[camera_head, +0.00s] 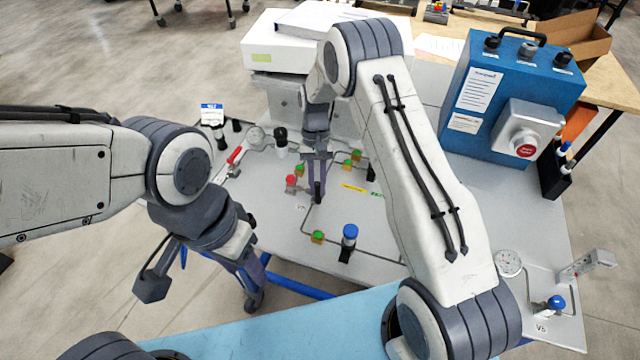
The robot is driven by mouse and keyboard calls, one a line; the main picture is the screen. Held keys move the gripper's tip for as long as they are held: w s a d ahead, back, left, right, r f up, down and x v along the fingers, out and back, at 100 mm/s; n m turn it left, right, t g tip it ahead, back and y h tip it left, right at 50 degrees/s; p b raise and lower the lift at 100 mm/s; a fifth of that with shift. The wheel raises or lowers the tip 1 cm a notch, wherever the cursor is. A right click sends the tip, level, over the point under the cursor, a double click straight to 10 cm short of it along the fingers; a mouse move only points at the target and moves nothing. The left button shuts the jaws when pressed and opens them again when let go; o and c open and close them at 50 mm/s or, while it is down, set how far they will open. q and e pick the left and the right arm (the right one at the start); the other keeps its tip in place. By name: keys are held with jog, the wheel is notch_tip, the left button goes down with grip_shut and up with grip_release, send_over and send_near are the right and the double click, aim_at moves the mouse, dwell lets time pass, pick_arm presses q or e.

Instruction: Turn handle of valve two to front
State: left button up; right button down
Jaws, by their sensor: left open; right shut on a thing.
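My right gripper (318,178) points down at the middle of the grey panel (275,225). It is shut on a valve handle, which its fingers mostly hide. A small label lies just below it, too small to read, so I cannot tell the valve number from it. A red knob (291,181) stands just left of these fingers. My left gripper (252,297) is open and empty, hanging low off the panel's front left edge, apart from every valve.
A red lever (235,156) and a gauge (256,137) are at the back left. A blue-topped valve (349,234) stands in front. A blue box (513,95) with a red button is at back right. Another gauge (508,263) and a blue knob (556,303) are at front right.

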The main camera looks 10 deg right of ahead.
jog(key=shift+w+a+m+t+y, duration=0.15)
jog(key=shift+m+y, duration=0.1)
jog(key=shift+m, duration=0.5)
jog(key=shift+a+m+t+y, duration=0.2)
jog(key=shift+m+y, duration=0.1)
jog(key=shift+m, duration=0.5)
jog(key=shift+w+a+m+t+y, duration=0.15)
jog(key=shift+m+y, duration=0.1)
jog(key=shift+m, duration=0.5)
jog(key=shift+s, duration=0.1)
jog(key=c, duration=0.8)
grip_release()
jog(key=shift+r, duration=0.1)
jog(key=b+v, duration=0.2)
jog(key=v, duration=0.8)
jog(key=shift+d+r, duration=0.15)
jog(key=shift+d, duration=0.05)
